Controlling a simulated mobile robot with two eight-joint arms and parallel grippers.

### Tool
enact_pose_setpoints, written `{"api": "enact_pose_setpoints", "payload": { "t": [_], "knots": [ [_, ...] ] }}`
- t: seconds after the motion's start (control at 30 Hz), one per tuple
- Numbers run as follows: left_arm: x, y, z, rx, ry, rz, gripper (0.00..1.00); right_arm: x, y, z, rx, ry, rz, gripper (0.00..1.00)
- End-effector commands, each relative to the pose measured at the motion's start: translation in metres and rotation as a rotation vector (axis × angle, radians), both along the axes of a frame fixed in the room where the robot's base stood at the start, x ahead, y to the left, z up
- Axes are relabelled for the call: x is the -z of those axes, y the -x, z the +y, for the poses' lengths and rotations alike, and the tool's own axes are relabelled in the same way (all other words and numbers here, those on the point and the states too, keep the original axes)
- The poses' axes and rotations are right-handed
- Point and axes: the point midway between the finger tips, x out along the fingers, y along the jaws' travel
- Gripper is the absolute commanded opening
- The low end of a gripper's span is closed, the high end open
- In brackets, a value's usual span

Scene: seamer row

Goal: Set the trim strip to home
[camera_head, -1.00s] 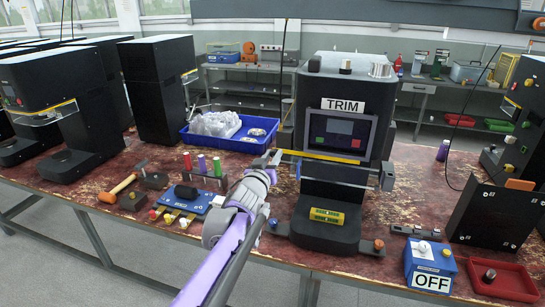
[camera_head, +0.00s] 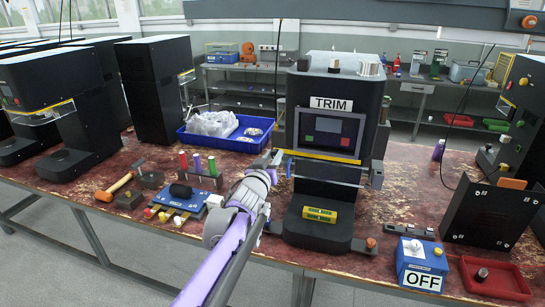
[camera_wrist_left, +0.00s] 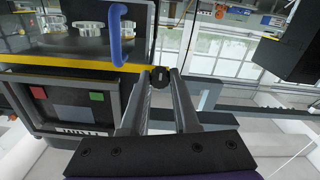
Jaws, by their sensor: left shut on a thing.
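The black machine labelled TRIM (camera_head: 331,103) stands mid-table with a small screen. A yellow strip (camera_head: 325,156) runs across its front below the screen, with a clear panel beneath. No part is marked as the trim strip or home. My left gripper (camera_head: 270,162) is at the machine's left front side, at the strip's left end. The left wrist view is upside down; there the fingers (camera_wrist_left: 160,77) are shut on a dark round bar end, beside the yellow strip (camera_wrist_left: 105,67). The exact contact is partly hidden. My right gripper is not in view.
A blue box marked OFF (camera_head: 422,266) and a red tray (camera_head: 494,278) stand at the right. A blue tray (camera_head: 229,139) with clear bags is behind left. A hammer (camera_head: 121,183) and a blue fixture (camera_head: 184,199) lie at the left.

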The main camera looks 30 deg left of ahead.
Motion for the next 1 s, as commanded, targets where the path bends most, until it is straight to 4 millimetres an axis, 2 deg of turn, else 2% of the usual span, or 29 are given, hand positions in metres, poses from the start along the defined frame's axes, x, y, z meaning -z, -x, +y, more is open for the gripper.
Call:
{"api": "enact_pose_setpoints", "payload": {
  "t": [0.3, 0.33, 0.5, 0.83, 1.0],
  "knots": [
    [0.0, 0.0, 0.0, 0.001, -0.001, 0.0, 0.0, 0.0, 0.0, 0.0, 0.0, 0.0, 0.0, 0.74],
    [0.0, 0.0, 0.0, 0.001, -0.001, 0.0, 0.31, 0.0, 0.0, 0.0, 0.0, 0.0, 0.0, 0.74],
    [0.0, 0.0, 0.0, 0.0, -0.001, 0.0, 0.59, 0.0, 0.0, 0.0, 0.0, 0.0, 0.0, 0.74],
    [0.0, 0.002, -0.001, 0.0, -0.001, 0.0, 0.59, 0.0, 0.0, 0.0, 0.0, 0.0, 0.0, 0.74],
    [0.0, 0.021, -0.005, 0.0, -0.003, 0.001, 0.59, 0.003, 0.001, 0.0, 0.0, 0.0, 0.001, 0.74]
  ]
}}
